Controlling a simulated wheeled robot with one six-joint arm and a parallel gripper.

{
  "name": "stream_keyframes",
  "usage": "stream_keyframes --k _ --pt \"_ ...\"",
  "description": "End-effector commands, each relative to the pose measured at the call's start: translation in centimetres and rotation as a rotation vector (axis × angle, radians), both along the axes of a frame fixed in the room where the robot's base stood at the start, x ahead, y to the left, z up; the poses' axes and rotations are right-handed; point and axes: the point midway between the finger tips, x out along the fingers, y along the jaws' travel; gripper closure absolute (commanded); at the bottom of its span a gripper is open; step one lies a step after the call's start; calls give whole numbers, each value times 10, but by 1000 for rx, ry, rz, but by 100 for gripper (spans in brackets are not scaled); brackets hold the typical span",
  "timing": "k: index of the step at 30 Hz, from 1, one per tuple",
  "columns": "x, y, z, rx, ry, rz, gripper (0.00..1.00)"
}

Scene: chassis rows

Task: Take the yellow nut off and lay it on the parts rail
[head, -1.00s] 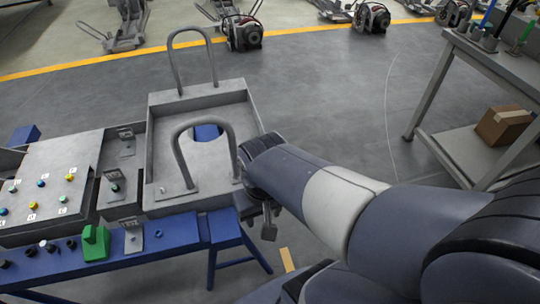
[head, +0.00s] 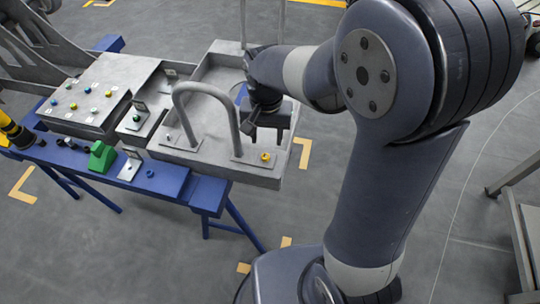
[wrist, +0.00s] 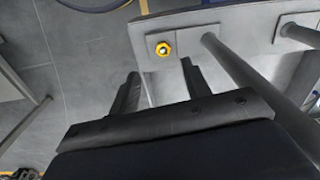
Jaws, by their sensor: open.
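A yellow nut (head: 265,156) sits on the near right corner of a grey metal tray (head: 263,176), beside the foot of a bent handle. It also shows in the wrist view (wrist: 163,49), around a stud with a pale centre. My gripper (head: 267,133) is open and empty above that corner. In the wrist view my gripper's two fingers (wrist: 158,78) stand apart, with the nut past their tips and between their lines, not touched. The blue rail (head: 172,195) along the front carries small dark nuts and a green block; I take it for the parts rail.
The tray's bent handle (head: 184,97) rises close left of my gripper. A grey panel (head: 68,112) with several coloured nuts stands at the left. A green block (head: 103,156) and a small metal bracket (head: 130,168) sit on the rail.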

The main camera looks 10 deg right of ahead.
Motion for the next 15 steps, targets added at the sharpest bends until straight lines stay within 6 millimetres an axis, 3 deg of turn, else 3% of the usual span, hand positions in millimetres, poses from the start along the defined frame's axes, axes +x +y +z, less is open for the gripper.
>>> stream_keyframes --k 15 --pt "-2 6 -64 -1 3 2 55"
